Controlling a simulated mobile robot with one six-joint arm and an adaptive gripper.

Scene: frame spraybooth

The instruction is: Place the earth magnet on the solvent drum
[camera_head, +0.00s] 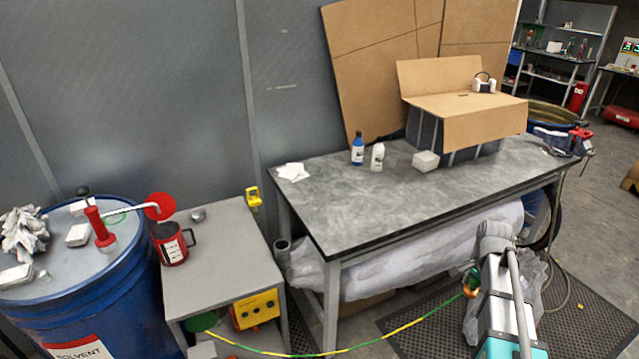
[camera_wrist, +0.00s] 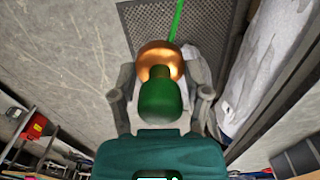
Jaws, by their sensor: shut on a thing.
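The earth magnet, with a copper-coloured round end (camera_wrist: 160,58) and a green body (camera_wrist: 160,103), sits between the fingers of my gripper (camera_wrist: 162,88) in the wrist view. My gripper is shut on it. In the head view the magnet (camera_head: 472,280) is small and partly hidden by my arm, low in front of the table at the right. A green-and-yellow cable (camera_head: 385,339) runs from it leftward to the small cabinet. The blue solvent drum (camera_head: 105,310), labelled SOLVENT, stands at the far left, well apart from my gripper.
On the drum lid are a red hand pump (camera_head: 100,228), crumpled rags (camera_head: 22,235) and small blocks. A grey cabinet (camera_head: 225,250) with a red can (camera_head: 172,243) stands beside it. The grey table (camera_head: 400,205) and wrapped roll (camera_head: 400,250) stand between cabinet and gripper.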

